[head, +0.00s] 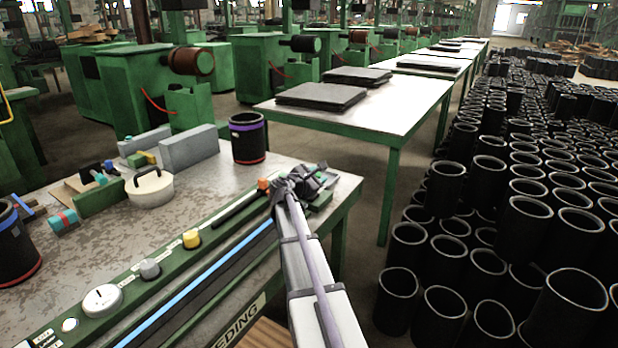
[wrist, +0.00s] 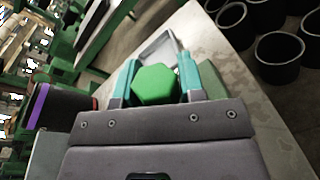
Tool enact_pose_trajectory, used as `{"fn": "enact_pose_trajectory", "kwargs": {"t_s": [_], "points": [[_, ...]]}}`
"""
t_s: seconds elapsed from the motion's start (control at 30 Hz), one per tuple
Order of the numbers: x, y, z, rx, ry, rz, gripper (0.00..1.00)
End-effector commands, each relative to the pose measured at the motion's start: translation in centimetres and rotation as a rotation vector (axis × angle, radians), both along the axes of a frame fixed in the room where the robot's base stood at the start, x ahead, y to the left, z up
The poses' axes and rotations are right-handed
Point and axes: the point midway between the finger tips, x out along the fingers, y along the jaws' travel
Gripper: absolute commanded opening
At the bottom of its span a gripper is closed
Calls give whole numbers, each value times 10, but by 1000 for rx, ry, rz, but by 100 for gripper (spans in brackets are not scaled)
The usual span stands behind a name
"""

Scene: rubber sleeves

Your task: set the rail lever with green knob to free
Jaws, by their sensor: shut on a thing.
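The green hexagonal knob (wrist: 156,86) of the rail lever shows in the wrist view between the two teal fingers of my gripper (wrist: 157,76). The gripper is shut on the knob. In the head view my gripper (head: 303,182) is over the right end of the green rail panel (head: 215,223), near the table corner. There the gripper and arm hide most of the lever. I cannot read the lever's position or its free mark.
The rail panel also bears an orange knob (head: 263,185), a yellow knob (head: 191,239), a grey knob (head: 149,268) and a white dial (head: 102,299). A black sleeve (head: 247,138) and a lidded white pot (head: 150,188) stand behind. Many sleeves (head: 445,187) fill the right.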

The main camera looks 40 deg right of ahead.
Motion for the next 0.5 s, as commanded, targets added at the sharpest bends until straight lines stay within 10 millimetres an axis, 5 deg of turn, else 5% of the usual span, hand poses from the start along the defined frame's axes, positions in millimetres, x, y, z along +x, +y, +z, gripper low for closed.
{"fn": "enact_pose_trajectory", "kwargs": {"t_s": [0.23, 0.27, 0.5], "points": [[-1, 1, -1, 5, -6, -3, 0], [-1, 1, -1, 5, -6, -3, 38], [-1, 1, -1, 3, -3, -2, 61]]}}
